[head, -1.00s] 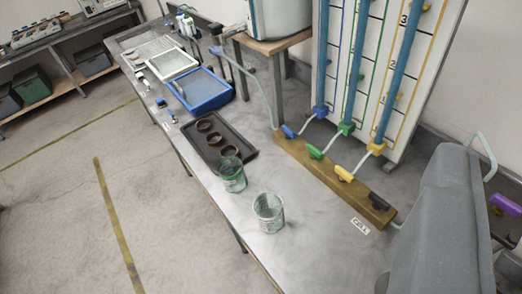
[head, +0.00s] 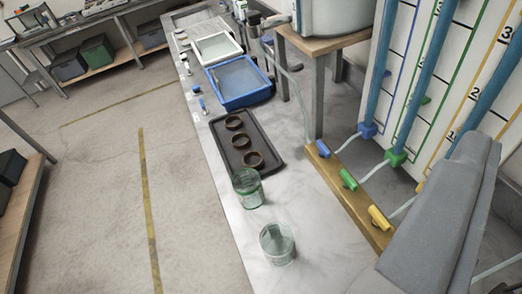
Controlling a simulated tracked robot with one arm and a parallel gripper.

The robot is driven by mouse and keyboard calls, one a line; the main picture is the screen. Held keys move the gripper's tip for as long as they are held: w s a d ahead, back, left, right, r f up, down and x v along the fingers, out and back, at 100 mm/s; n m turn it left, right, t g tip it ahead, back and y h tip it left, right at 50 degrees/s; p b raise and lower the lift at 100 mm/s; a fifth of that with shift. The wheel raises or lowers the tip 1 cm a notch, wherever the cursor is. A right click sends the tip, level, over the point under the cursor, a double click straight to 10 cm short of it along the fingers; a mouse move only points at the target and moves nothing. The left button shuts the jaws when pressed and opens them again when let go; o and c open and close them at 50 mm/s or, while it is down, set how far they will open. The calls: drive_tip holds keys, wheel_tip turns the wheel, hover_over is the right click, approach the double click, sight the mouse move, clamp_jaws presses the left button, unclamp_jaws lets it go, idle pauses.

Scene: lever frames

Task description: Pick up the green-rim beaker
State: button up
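The green-rim beaker (head: 248,189) is clear glass with a green band at its top. It stands upright on the bench, just in front of the dark tray. A second clear beaker (head: 278,245) with a pale rim stands nearer to me, apart from it. A grey part of my own arm fills the lower right. My gripper's fingers do not show, and nothing is seen touching either beaker.
The dark tray (head: 218,124) holds several brown rings. A wooden bar with blue, green (head: 349,180) and yellow (head: 379,217) levers runs along the right, below tall tubes. A blue tray (head: 239,101) lies farther back. Floor left of the bench (head: 228,220) is open.

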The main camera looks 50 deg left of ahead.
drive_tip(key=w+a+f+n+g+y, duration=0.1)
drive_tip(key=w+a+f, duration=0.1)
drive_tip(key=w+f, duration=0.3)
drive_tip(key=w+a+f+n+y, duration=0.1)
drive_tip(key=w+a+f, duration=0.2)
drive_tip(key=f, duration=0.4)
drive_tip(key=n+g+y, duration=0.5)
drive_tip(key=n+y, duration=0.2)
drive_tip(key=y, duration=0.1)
approach(247, 192)
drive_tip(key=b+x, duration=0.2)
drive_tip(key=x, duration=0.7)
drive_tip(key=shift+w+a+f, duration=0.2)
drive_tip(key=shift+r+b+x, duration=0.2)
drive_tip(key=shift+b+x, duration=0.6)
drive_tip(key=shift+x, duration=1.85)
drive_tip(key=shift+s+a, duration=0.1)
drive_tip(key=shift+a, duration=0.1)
